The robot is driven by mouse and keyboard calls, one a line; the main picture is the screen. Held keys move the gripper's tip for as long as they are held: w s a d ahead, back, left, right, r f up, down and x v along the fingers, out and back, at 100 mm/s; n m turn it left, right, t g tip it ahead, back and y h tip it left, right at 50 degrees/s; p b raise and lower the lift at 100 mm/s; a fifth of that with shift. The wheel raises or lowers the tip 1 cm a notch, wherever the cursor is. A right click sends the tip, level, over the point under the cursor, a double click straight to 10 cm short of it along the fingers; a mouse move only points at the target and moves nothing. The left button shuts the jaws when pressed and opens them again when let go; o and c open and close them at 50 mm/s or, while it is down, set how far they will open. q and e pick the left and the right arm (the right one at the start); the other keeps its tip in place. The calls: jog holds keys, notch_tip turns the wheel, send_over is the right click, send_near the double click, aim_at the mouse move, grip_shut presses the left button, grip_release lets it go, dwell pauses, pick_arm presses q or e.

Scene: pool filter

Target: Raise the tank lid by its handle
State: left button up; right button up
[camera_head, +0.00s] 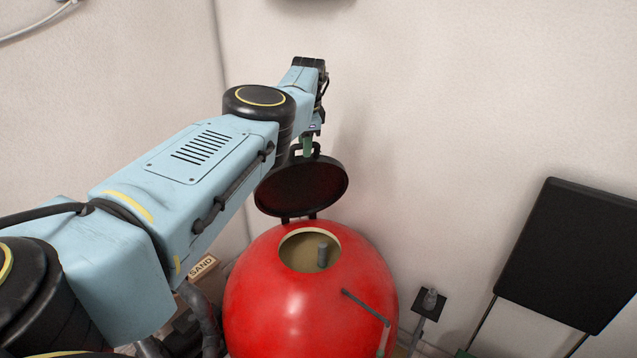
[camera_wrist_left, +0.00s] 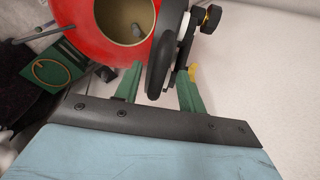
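The round black tank lid (camera_head: 301,188) stands tilted up above the open mouth (camera_head: 309,250) of the red tank (camera_head: 290,310). Its handle (camera_head: 301,151) is at the upper edge, by the green fingers of my left gripper (camera_head: 309,143). In the left wrist view the lid (camera_wrist_left: 161,60) shows nearly edge-on, and its lower end lies between the two separated fingers of my left gripper (camera_wrist_left: 159,88). A gap shows beside the left finger. The contact at the handle is partly hidden. My right gripper is not in view.
A grey pipe (camera_head: 322,255) stands inside the tank mouth. A box marked SAND (camera_head: 202,267) is at the tank's left. A black panel (camera_head: 570,255) stands to the right. The pale wall is close behind the lid.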

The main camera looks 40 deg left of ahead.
pick_arm(q)
jog(key=shift+d, duration=0.1)
jog(key=p+v, duration=0.3)
jog(key=v, duration=0.3)
jog(key=shift+p, duration=0.3)
jog(key=shift+r, duration=0.1)
